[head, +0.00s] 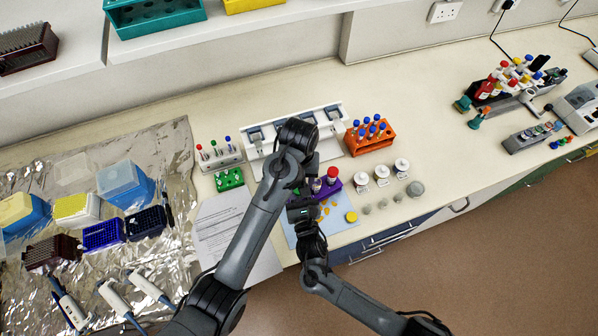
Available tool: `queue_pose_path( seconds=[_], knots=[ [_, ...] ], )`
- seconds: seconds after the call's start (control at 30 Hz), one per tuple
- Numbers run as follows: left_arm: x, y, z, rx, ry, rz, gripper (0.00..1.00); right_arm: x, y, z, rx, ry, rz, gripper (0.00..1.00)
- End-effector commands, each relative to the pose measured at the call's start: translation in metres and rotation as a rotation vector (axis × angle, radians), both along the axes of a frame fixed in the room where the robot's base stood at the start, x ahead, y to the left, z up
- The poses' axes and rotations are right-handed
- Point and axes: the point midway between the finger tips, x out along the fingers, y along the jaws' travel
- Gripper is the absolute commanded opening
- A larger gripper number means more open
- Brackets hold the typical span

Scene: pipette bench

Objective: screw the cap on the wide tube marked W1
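A purple rack (327,190) stands on a pale blue mat (343,228) and is partly hidden behind my arms. A tube with a red cap (332,173) is at its right, and a pale tube top (316,185) shows beside it. A loose yellow cap (351,216) lies on the mat's right side. No W1 mark is readable. My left gripper (306,180) points down over the rack's left part, its fingers largely hidden. My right gripper (301,208) is just in front of the rack, close below the left one. Whether either holds something cannot be told.
An orange rack (370,140) with blue-capped tubes and a white stand (330,115) are behind. A green rack (229,179) and paper sheet (225,225) lie left.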

Motion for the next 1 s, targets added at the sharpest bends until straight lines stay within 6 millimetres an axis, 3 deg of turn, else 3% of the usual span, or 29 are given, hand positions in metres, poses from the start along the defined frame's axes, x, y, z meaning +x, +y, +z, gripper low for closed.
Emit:
queue_pose_path(
  seconds=[0.33, 0.77, 1.0],
  knots=[
    [0.0, 0.0, -0.039, 0.001, 0.001, 0.0, 0.56, 0.0, 0.0, -0.001, -0.001, 0.002, 0.0, 0.0],
    [0.0, 0.0, -0.046, 0.0, 0.0, 0.0, 0.56, 0.0, 0.0, -0.001, -0.001, 0.001, 0.0, 0.0],
    [0.0, 0.0, -0.046, 0.0, 0.0, 0.0, 0.23, 0.0, 0.0, -0.001, 0.0, 0.001, 0.0, 0.0]
  ],
)
